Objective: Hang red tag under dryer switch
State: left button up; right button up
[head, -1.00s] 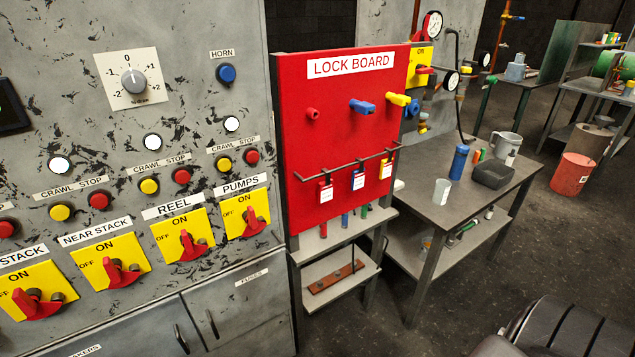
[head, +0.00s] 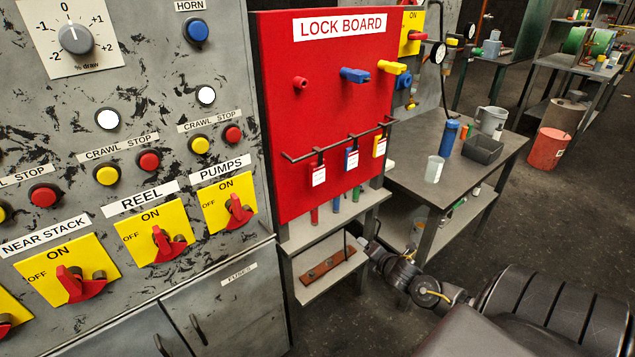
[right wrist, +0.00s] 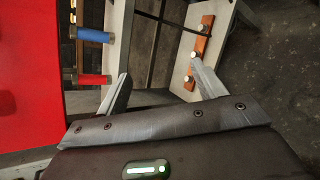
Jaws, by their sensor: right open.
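The red tag (head: 319,175), with a white label, hangs from the rail (head: 340,142) at the bottom of the red lock board (head: 325,95). A blue tag (head: 351,160) and a yellow tag (head: 380,146) hang to its right. No switch label in view reads dryer; the readable switches are near stack (head: 75,280), reel (head: 163,245) and pumps (head: 238,208). My right gripper (head: 367,243) is low, beside the shelf under the board and below the tags. In the right wrist view its fingers (right wrist: 163,85) are apart with nothing between them. My left gripper is out of view.
A stand (head: 330,230) below the board has a lower shelf with a wooden strip (head: 328,268). Red and blue cylinders (right wrist: 95,36) show near the right gripper. A table (head: 415,185) with cups stands right. Another yellow switch (head: 412,38) is behind the board.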

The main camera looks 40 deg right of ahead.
jog(key=w+a+r+n+t+b, duration=0.1)
jog(key=w+r+n, duration=0.15)
jog(key=r, duration=0.35)
jog(key=w+a+r+n+t+y, duration=0.1)
jog(key=a+r+n+t, duration=0.15)
jog(key=r, duration=0.25)
jog(key=w+a+r+n+t+b, duration=0.1)
jog(key=r+n, duration=0.2)
jog(key=r, duration=0.3)
jog(key=n+t+y, duration=0.2)
jog(key=n+y, duration=0.1)
jog(key=n, duration=0.4)
send_near(319, 168)
jog(key=w, duration=0.6)
jog(key=shift+w+f+p, duration=0.15)
jog(key=shift+w+p, duration=0.05)
jog(key=shift+p, duration=0.2)
jog(key=shift+w+f, duration=0.15)
jog(key=shift+w, duration=0.3)
jog(key=w+p, duration=0.2)
jog(key=w, duration=0.1)
jog(key=w+p, duration=0.1)
jog(key=shift+w+d+r, duration=0.2)
jog(key=shift+w+r, duration=0.1)
jog(key=shift+r, duration=0.1)
jog(key=shift+w+f, duration=0.1)
jog(key=shift+w, duration=0.25)
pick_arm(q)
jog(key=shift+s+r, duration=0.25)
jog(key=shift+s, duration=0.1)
